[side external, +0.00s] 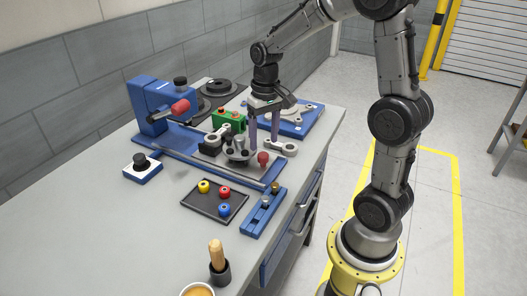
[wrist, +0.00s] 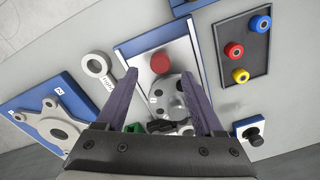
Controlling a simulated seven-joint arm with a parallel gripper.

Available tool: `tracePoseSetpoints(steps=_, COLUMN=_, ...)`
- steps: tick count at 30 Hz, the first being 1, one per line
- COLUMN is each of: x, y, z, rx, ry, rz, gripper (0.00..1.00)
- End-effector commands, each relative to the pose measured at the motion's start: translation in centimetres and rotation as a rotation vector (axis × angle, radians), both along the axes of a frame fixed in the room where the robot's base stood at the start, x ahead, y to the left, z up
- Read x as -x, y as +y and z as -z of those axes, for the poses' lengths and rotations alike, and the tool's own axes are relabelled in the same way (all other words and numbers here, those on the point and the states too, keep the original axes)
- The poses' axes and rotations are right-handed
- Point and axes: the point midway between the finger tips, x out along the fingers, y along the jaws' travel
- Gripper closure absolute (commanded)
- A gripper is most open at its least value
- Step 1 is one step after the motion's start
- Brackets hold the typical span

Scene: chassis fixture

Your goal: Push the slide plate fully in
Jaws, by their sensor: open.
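The slide plate (side external: 210,157) is a flat grey plate lying in a blue-railed base (side external: 190,149). A red knob (side external: 263,159) stands near its right end, beside a grey round part with posts (side external: 238,152). In the wrist view the plate (wrist: 142,57) lies between the rails, with the red knob (wrist: 160,63) near the fingertips. My gripper (side external: 264,144) is open, pointing down over the plate, its purple fingers apart. In the wrist view my gripper (wrist: 158,72) has one finger on each side of the grey round part (wrist: 172,95). I cannot tell whether either finger touches anything.
A blue press-like block (side external: 148,108) with a red handle stands at the left end of the base. A grey ring-ended link (side external: 281,148) lies close by the fingers. A dark tray (side external: 210,207) with coloured knobs and a blue plate (side external: 300,122) flank the base.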

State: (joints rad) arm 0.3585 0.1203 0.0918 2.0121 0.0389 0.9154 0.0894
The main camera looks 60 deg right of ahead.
Motion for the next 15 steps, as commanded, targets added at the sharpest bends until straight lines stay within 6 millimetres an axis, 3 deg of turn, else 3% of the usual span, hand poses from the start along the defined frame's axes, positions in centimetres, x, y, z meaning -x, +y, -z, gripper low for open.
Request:
tracePoseSetpoints(steps=6, x=0.0, y=0.1, z=3.4, rx=-0.001, ry=0.003, rz=0.000, gripper=0.31)
tracePoseSetpoints(steps=15, x=-0.1, y=0.1, z=4.9, rx=0.000, ry=-0.001, rz=-0.001, gripper=0.31)
